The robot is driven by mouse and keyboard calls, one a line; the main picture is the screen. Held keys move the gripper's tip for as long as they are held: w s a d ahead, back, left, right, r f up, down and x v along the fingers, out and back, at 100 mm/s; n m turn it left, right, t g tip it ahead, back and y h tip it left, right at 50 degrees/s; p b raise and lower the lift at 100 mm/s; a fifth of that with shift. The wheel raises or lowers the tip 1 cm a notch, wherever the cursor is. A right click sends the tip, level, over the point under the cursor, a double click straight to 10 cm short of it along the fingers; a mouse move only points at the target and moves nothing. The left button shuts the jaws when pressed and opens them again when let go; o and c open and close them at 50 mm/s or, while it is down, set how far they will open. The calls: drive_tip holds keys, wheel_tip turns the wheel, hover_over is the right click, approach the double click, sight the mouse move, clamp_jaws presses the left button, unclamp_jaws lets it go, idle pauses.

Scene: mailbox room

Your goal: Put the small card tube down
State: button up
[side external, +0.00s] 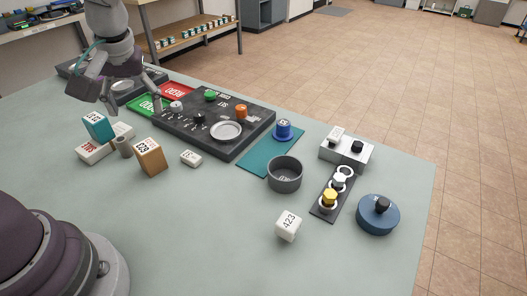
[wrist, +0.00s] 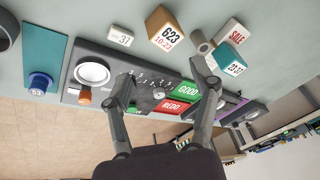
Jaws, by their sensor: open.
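The small card tube (side external: 122,147) is a short grey-brown cylinder. It appears to stand on end on the table between the white SALE box (side external: 95,152) and the tan box marked 623 (side external: 150,156). In the wrist view the tube (wrist: 201,44) shows its open end, just beyond my right-hand fingertip in the picture. My gripper (side external: 138,101) is open and empty above the far left of the table, over the coloured trays and beyond the tube. The wrist view also shows its fingers spread (wrist: 163,68). They look apart from the tube.
A teal box (side external: 98,126) sits beside the SALE box. A small white box (side external: 191,158) lies right of the tan one. The green GOOD tray (wrist: 187,90), red REDO tray (wrist: 174,106) and dark control panel (side external: 240,147) are close. The front middle table is clear.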

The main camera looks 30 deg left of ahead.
sight(121, 139)
drive_tip(key=w+a+f+n+g+y, duration=0.1)
drive_tip(key=f+n+y, duration=0.1)
drive_tip(key=f+n, duration=0.1)
drive_tip(key=w+a+f+n+g+y, duration=0.1)
drive_tip(key=f+n+y, duration=0.1)
drive_tip(key=n+y, duration=0.1)
drive_tip(key=w+a+f+n+g+y, duration=0.1)
drive_tip(key=a+f+n+y, duration=0.1)
drive_tip(key=f+n+y, duration=0.1)
drive_tip(key=shift+f+g, duration=0.3)
drive_tip(key=shift+f+n+y, duration=0.3)
drive_tip(key=shift+n+y, duration=0.2)
drive_tip(key=shift+n, duration=0.1)
drive_tip(key=shift+a+f, duration=0.15)
drive_tip(key=shift+a, duration=0.1)
drive_tip(key=x, duration=1)
drive_tip(key=shift+s, duration=0.1)
drive_tip(key=c, duration=0.9)
drive_tip(key=shift+c, duration=0.2)
